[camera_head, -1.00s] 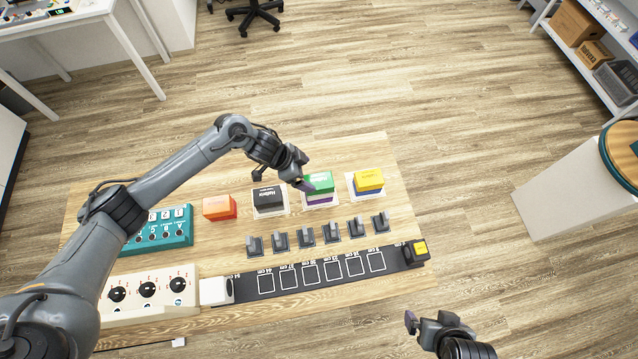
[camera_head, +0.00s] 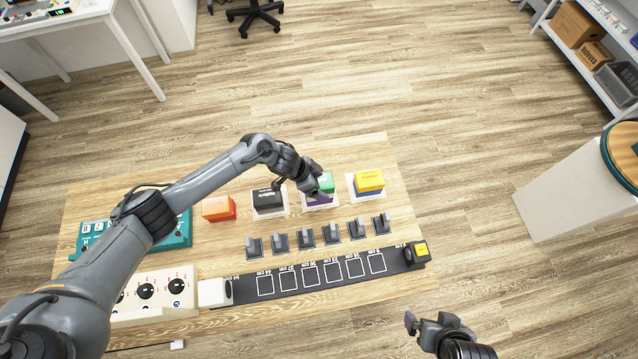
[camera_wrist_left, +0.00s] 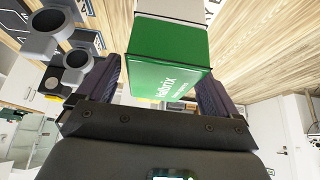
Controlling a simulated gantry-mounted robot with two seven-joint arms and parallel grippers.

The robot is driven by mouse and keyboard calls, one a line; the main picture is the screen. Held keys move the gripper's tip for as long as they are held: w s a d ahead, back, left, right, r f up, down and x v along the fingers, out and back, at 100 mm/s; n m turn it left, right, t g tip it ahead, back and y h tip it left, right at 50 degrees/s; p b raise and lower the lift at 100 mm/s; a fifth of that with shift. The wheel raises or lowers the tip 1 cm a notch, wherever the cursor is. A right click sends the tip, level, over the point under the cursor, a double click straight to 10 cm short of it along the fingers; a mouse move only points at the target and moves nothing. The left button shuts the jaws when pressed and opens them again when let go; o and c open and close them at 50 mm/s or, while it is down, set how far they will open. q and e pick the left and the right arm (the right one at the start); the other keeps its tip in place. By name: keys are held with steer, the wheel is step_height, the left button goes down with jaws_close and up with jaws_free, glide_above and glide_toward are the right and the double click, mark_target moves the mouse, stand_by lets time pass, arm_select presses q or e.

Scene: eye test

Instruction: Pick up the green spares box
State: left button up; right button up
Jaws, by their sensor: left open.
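The green box (camera_head: 327,181) sits on top of a purple box (camera_head: 322,199) at the back of the wooden table. My left gripper (camera_head: 317,188) is at the green box and hides part of it. In the left wrist view the green box (camera_wrist_left: 168,62) shows between the two spread fingers of my left gripper (camera_wrist_left: 160,88), which is open. Whether a finger touches the box is unclear. My right gripper (camera_head: 424,322) is off the table's front right corner, and its jaw opening is not clear.
A yellow box (camera_head: 369,178) on a blue one stands right of the green box. A black box (camera_head: 267,200) and an orange box (camera_head: 218,208) stand left. Several grey holders (camera_head: 306,238) and a black marked strip (camera_head: 318,275) lie in front.

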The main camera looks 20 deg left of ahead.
arm_select(q)
steer(key=c, duration=1.1)
steer(key=shift+r, duration=0.15)
